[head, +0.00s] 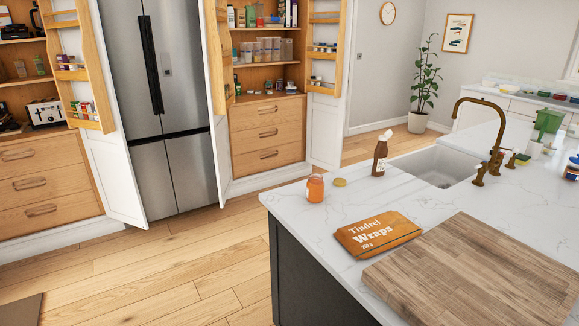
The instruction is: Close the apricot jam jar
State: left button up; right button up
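An orange jar (315,189), which looks like the apricot jam jar, stands upright on the white marble counter near its far left corner. I cannot read a label on it. A small yellow-gold lid (340,182) lies on the counter just right of the jar, apart from it. The jar's mouth is too small to see clearly. Neither of my grippers shows in the head view.
A brown bottle (380,158) with a white cap stands right of the lid, near the sink (434,166) and brass tap (485,135). An orange wraps packet (378,235) and a wooden board (485,275) lie nearer. The counter around the jar is clear.

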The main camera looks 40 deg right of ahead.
aim_at(315, 186)
jog(key=i+z, duration=0.2)
jog(key=i, duration=0.65)
jog(key=i+j+z, duration=0.2)
jog(key=i, duration=0.6)
jog(key=i+z, duration=0.45)
jog(key=i+j+z, duration=0.15)
jog(key=z, duration=0.25)
jog(key=i+j+z, duration=0.3)
jog(key=z, duration=0.15)
jog(key=i+j+z, duration=0.3)
jog(key=z, duration=0.15)
jog(key=i+j+z, duration=0.25)
jog(key=j+z, duration=0.25)
jog(key=i+j+z, duration=0.25)
jog(key=j, duration=0.15)
jog(key=j+z, duration=0.2)
jog(key=j, duration=0.1)
